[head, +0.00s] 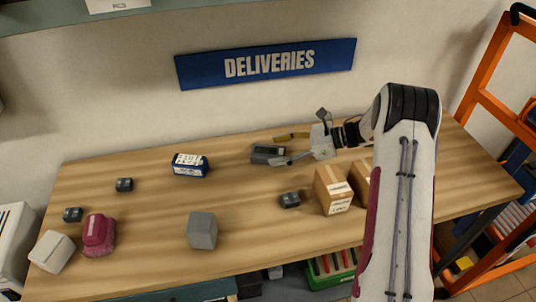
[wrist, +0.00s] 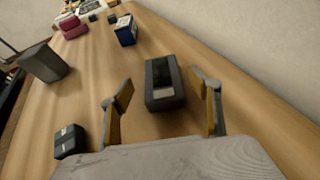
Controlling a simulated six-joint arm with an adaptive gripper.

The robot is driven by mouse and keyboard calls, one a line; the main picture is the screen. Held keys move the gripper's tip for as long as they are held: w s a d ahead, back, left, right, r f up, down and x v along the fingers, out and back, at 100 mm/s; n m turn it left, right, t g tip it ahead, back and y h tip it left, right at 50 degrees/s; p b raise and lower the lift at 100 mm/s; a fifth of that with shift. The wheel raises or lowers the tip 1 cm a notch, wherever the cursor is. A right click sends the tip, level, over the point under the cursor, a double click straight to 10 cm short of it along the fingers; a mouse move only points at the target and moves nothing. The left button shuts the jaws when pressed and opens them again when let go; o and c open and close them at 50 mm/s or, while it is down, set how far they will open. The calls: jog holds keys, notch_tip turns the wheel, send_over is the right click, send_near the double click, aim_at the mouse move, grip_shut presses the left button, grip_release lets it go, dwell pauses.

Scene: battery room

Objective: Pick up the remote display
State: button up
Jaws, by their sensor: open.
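The remote display (head: 266,153) is a small dark grey box with a darker screen on its upper face, lying on the wooden table towards the back, near the wall. In the wrist view the remote display (wrist: 164,84) lies ahead of my gripper, between the lines of its two fingers. My gripper (head: 283,149) comes in from the right in the head view, low over the table. It is open and empty, with its yellowish-padded fingers (wrist: 166,95) apart on either side of the near end of the display. I cannot tell whether a finger touches it.
A small dark block (head: 290,200) lies in front of my gripper, beside cardboard boxes (head: 334,190). A blue box (head: 189,166) stands left of the display. A grey cube (head: 202,231), a maroon item (head: 98,236) and a white box (head: 52,251) sit further left. The wall is close behind.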

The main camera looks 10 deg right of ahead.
aim_at(270, 150)
jog(key=shift+x, duration=1.9)
jog(key=shift+w+d, duration=0.1)
jog(key=shift+w, duration=0.05)
jog(key=c, duration=1.3)
